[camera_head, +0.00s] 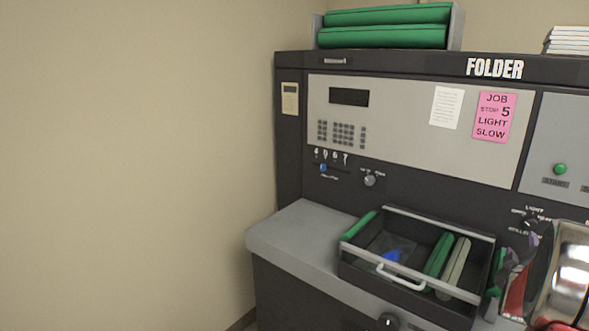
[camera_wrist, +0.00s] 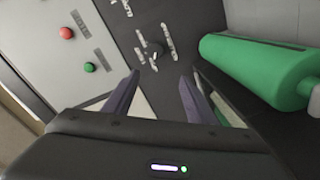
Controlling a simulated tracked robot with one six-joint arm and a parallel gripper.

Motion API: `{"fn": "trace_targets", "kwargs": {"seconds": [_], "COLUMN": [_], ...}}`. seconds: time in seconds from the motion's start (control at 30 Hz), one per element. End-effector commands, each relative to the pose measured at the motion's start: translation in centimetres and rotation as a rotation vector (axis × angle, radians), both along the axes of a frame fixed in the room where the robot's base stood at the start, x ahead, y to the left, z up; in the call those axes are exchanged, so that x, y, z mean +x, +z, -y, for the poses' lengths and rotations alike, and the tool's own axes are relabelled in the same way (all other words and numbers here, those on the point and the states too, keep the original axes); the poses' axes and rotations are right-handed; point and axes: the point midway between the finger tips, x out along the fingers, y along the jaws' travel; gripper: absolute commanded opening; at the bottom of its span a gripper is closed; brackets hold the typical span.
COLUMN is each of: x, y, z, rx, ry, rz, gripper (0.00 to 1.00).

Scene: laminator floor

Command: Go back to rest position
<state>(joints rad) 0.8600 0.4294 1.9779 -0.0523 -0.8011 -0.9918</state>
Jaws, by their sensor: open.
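My gripper (camera_head: 517,259) is at the right edge of the head view, in front of the folder machine (camera_head: 400,190) and just right of the open drawer (camera_head: 365,266). Part of my arm shows at the lower right. In the wrist view my gripper (camera_wrist: 158,76) has its two purple fingers apart with nothing between them. Beyond the fingertips is a dark panel with a small knob (camera_wrist: 156,48). A green roller (camera_wrist: 262,72) lies to the right of the fingers in the wrist view.
The drawer holds green and grey bars and a small blue item (camera_head: 393,255). Green rolls (camera_head: 385,36) lie in a holder on top. A pink note (camera_head: 494,117) hangs on the panel. The wrist view shows red (camera_wrist: 66,33) and green (camera_wrist: 89,67) buttons. A bare wall fills the left.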

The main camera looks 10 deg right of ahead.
Motion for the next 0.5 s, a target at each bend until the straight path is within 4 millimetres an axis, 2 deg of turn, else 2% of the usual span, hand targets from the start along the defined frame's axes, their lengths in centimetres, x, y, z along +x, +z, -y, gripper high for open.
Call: {"fn": "trace_targets", "kwargs": {"seconds": [0.2, 0.5], "x": [2.8, 4.3], "y": [2.1, 3.8], "z": [-6.9, -17.9], "rx": [0.145, 0.38], "ry": [0.076, 0.164], "rz": [-0.001, -0.032], "gripper": [0.51, 0.51]}}
